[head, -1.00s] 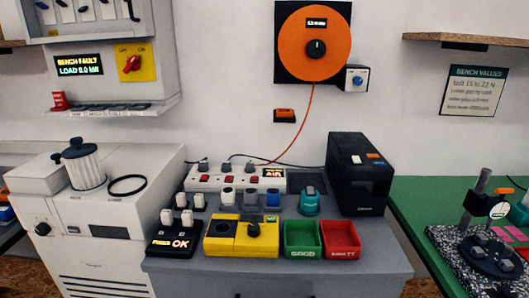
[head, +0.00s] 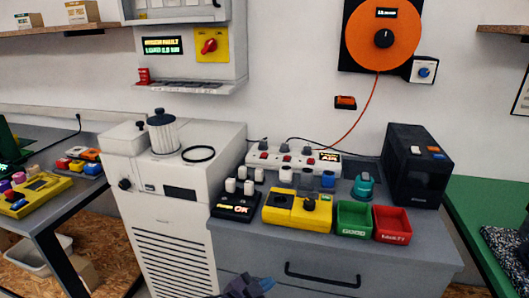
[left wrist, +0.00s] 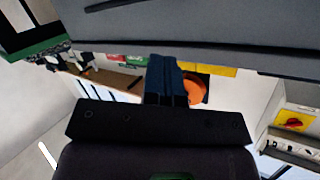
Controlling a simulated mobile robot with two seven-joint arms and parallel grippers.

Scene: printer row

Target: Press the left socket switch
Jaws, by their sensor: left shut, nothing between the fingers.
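A white socket strip (head: 330,168) lies at the back of the grey bench in the head view. It has several red rocker switches, and the left socket switch (head: 263,155) is at its left end. My left gripper (head: 265,284) shows at the bottom edge of the head view, in front of the bench and well below the strip. Its blue fingers are shut and empty; they also show in the left wrist view (left wrist: 166,78). The strip cannot be made out in the wrist view. My right gripper is not in view.
A black printer (head: 416,168) is at right, a white cabinet (head: 175,200) at left. The drawer handle (head: 322,275) sticks out.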

